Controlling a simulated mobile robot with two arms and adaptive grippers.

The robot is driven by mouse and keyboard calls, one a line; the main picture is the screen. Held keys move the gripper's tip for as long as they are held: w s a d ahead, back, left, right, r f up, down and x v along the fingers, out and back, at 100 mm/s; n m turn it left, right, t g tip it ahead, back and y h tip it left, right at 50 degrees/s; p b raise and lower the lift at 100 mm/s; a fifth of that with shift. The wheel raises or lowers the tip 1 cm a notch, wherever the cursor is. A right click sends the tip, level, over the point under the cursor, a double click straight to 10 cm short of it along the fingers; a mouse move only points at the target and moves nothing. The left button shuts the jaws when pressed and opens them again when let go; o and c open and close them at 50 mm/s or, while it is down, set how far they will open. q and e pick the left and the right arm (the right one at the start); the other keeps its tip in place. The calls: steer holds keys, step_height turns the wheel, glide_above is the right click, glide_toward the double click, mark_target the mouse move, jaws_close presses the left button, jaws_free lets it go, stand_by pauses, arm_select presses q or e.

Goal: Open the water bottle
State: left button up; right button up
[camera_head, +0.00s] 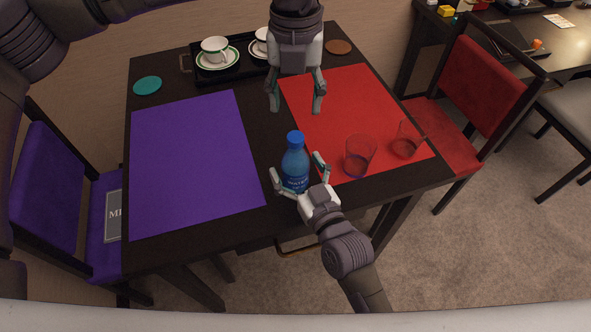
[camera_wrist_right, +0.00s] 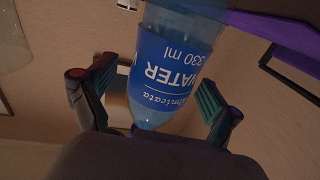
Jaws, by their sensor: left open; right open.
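A blue water bottle (camera_head: 295,165) with a blue cap (camera_head: 295,138) stands upright on the dark table, between the purple and red mats. My right gripper (camera_head: 298,176) is open, with its fingers on either side of the bottle's lower body. The right wrist view shows the labelled bottle (camera_wrist_right: 168,70) between the two open fingers (camera_wrist_right: 155,95), with gaps visible on both sides. My left gripper (camera_head: 296,102) is open and empty, pointing down, above and behind the bottle cap. The cap appears to be on the bottle.
Two clear glasses (camera_head: 359,157) (camera_head: 407,140) stand on the red mat (camera_head: 345,105), right of the bottle. The purple mat (camera_head: 190,165) is bare. A black tray (camera_head: 240,72) with white cups (camera_head: 215,48) is at the back. Coasters (camera_head: 147,85) (camera_head: 338,47) lie near the far corners.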

steer(key=shift+w+a, duration=0.2)
steer(key=shift+w, duration=0.2)
